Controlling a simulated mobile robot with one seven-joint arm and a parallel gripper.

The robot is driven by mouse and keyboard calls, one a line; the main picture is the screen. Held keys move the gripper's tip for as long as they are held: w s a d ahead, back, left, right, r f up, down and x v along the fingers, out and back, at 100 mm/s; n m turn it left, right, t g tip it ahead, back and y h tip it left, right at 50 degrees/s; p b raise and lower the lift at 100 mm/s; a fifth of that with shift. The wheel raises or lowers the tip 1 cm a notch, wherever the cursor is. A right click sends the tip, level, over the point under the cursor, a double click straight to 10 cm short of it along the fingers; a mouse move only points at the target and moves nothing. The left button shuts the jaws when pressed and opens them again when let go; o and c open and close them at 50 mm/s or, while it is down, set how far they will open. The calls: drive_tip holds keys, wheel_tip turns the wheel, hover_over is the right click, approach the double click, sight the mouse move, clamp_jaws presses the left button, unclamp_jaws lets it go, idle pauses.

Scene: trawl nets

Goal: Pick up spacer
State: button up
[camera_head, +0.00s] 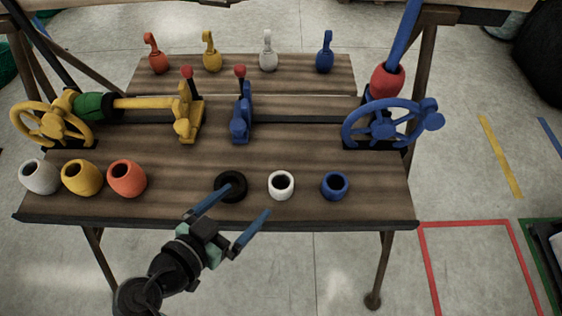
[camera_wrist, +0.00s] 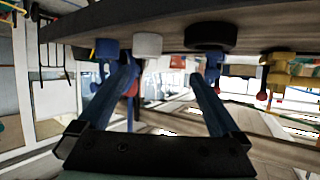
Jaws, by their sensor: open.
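A row of hollow ring-shaped pieces stands on the wooden table: a wide black one (camera_head: 231,198), a white one (camera_head: 281,197) and a blue one (camera_head: 335,198). I cannot tell for sure which is the spacer. The wrist view, upside down, shows the black (camera_wrist: 210,44), white (camera_wrist: 148,44) and blue (camera_wrist: 106,49) pieces along the table edge. My gripper (camera_head: 247,200) is open and empty at the table's front edge. In the head view its left finger overlaps the black ring, and its right fingertip lies below and left of the white one. No contact is clear.
White (camera_head: 40,186), yellow (camera_head: 82,188) and orange (camera_head: 127,190) barrel-shaped floats stand at the left. Yellow (camera_head: 50,124) and blue (camera_head: 385,132) handwheels and two red-knobbed levers stand behind. Several hooked weights stand on the back board (camera_head: 185,90). The table's right front is clear.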

sight(273, 192)
drive_tip(key=shift+h, duration=0.4)
drive_tip(key=x, duration=0.4)
drive_tip(key=s+d+x, duration=0.1)
drive_tip(key=x, duration=0.2)
drive_tip(key=f+p+x, duration=0.1)
drive_tip(key=x, duration=0.3)
drive_tip(key=shift+d+f, duration=0.15)
drive_tip(key=shift+d, duration=0.2)
drive_tip(key=shift+c, duration=0.2)
drive_tip(key=c, duration=1.4)
wheel_tip(273, 192, up, 10)
drive_tip(key=shift+r+p, duration=0.1)
drive_tip(key=shift+p, duration=0.5)
